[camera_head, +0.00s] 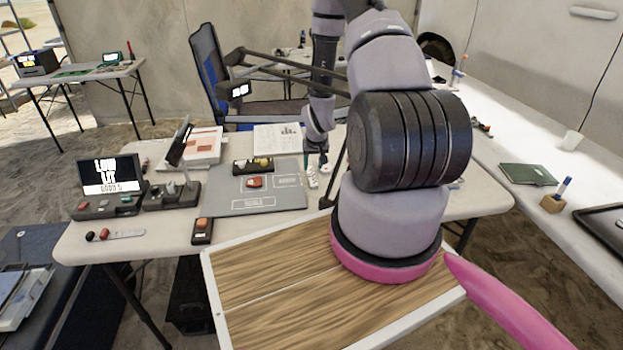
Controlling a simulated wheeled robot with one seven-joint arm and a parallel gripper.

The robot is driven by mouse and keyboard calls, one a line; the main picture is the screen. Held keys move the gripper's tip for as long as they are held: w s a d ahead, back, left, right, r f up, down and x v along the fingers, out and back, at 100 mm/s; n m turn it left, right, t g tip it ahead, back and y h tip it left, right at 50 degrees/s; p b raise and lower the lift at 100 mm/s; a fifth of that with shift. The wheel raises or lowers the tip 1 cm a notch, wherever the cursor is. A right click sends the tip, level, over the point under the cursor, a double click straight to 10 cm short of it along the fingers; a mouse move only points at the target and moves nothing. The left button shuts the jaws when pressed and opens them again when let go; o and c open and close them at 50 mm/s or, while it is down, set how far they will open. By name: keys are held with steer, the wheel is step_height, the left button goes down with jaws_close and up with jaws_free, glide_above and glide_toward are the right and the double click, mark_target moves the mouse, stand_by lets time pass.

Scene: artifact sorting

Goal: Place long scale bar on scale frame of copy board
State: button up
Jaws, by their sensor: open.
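The grey copy board (232,207) lies flat on the table; its outlined scale frame (260,203), marked "SCALE", looks empty. A red item sits in the middle of the board, left of the "ARROW" frame (288,182). Small white pieces with dark marks (312,180) lie just off the board's right edge; they may be scale bars, but I cannot tell which is long. My gripper (322,166) points down close above and beside them, apparently empty. The fingers are small and partly merge with the dark background, so contact is unclear.
A display (112,174), camera stand and small dark devices stand on the table's left part. A dark tray (253,165) with small objects lies at the board's back edge. A pale strip (124,234) lies front left. A chair (210,75) stands behind the table.

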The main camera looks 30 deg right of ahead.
mark_target(312, 176)
steer(key=x, duration=0.5)
steer(key=shift+f, duration=0.4)
steer(key=shift+c, duration=0.3)
jaws_close()
